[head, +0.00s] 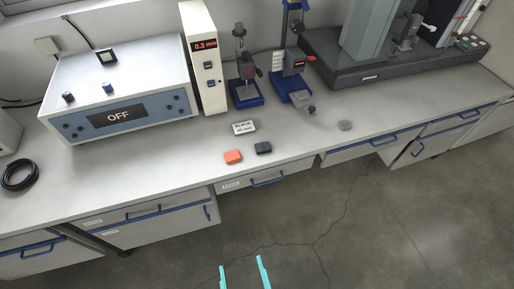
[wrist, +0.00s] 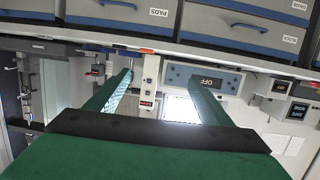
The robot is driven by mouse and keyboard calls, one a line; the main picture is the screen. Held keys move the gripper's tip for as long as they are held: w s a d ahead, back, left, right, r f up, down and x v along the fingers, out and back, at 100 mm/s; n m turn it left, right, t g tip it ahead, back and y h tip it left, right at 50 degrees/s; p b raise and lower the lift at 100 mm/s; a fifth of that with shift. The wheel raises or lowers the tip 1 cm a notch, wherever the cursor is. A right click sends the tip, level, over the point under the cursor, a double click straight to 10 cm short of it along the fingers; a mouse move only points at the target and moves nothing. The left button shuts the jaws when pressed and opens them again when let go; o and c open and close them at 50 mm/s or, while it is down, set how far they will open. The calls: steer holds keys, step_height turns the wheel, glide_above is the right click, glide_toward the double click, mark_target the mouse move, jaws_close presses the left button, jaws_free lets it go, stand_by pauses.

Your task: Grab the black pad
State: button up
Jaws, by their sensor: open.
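The black pad (head: 263,147) is a small dark block lying on the grey bench near its front edge, in the head view. An orange pad (head: 233,156) lies just to its left. My gripper (head: 241,263) shows at the bottom of the head view as two cyan fingers, apart and empty, over the floor in front of the bench and away from the pad. The wrist view is upside down and shows the two green fingers (wrist: 162,76) spread with nothing between them. I cannot clearly make out the black pad in that view.
A blue-based stand (head: 246,100), a white box reading OFF (head: 120,85) and a small grey piece (head: 345,125) are on the bench. Drawers with blue handles (head: 267,181) are below. The bench front around the pads is clear.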

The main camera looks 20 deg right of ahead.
steer(key=w+d+f+m+h, duration=0.1)
steer(key=w+d+f, duration=0.15)
steer(key=w, duration=0.45)
steer(key=w+d+f+h, duration=0.1)
steer(key=w+d+f, duration=0.15)
steer(key=w, duration=0.55)
steer(key=m+h, duration=0.3)
glide_toward(262, 147)
steer(key=w, duration=0.1)
steer(key=w+d, duration=0.1)
steer(key=w, duration=0.1)
steer(key=shift+w+h, duration=0.1)
steer(key=shift+h, duration=0.2)
steer(key=x, duration=0.5)
steer(key=shift+a+f, duration=0.1)
steer(key=shift+f, duration=0.2)
steer(key=c, duration=1.1)
